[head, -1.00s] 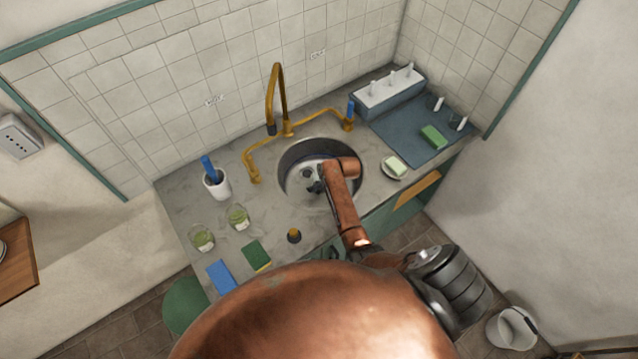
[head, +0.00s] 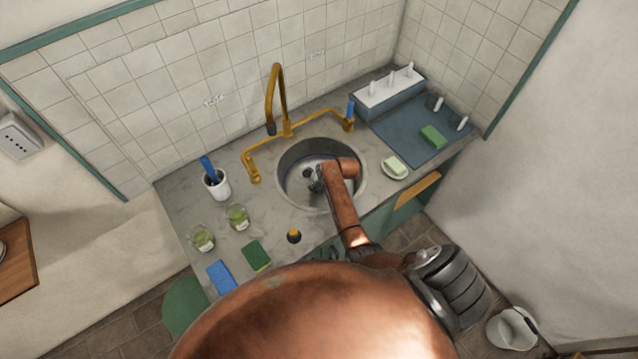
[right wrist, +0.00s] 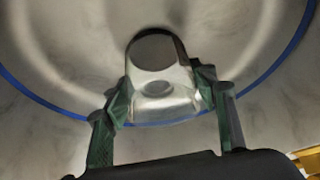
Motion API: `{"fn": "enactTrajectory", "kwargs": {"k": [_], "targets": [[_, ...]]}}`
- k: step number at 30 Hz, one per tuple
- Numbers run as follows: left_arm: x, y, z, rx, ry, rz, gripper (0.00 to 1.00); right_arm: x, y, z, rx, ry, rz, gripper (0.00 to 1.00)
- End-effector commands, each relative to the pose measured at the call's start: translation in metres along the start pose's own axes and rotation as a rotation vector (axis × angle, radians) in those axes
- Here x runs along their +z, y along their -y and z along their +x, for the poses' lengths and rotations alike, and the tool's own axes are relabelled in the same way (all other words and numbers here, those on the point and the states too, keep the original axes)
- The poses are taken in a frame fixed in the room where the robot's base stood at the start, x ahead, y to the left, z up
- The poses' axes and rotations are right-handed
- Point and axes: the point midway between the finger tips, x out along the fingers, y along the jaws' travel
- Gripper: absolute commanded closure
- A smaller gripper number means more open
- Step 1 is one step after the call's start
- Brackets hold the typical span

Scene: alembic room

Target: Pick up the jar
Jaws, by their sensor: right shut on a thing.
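A clear glass jar (right wrist: 158,88) stands out between the fingers of my right gripper (right wrist: 165,98) in the right wrist view. The green-padded fingers touch its two sides and are shut on it. In the head view my right gripper (head: 315,182) is inside the round steel sink (head: 290,158). There the jar is too small and too covered by the gripper to make out. Whether it touches the sink bottom cannot be told. My left gripper is not in view.
The sink wall surrounds the gripper. A brass faucet (head: 276,95) rises behind it. A soap dish (head: 394,168) sits at the right rim. Two glass jars with green contents (head: 237,217) (head: 201,237), a white cup (head: 217,186) and sponges (head: 256,256) (head: 221,277) stand left.

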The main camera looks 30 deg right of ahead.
Motion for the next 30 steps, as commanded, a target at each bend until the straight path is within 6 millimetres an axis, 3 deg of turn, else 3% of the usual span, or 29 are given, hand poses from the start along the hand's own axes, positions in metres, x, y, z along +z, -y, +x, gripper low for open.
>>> {"fn": "enactTrajectory", "kwargs": {"k": [7,20,30], "targets": [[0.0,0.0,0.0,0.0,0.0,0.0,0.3,0.0,0.0,0.0,0.0,0.0,0.0,0.88],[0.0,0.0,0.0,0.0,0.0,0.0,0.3,-0.003,0.0,-0.003,0.001,-0.003,-0.001,0.88],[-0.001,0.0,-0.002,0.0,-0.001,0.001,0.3,-0.011,-0.001,-0.017,0.002,-0.003,-0.001,0.88]]}}
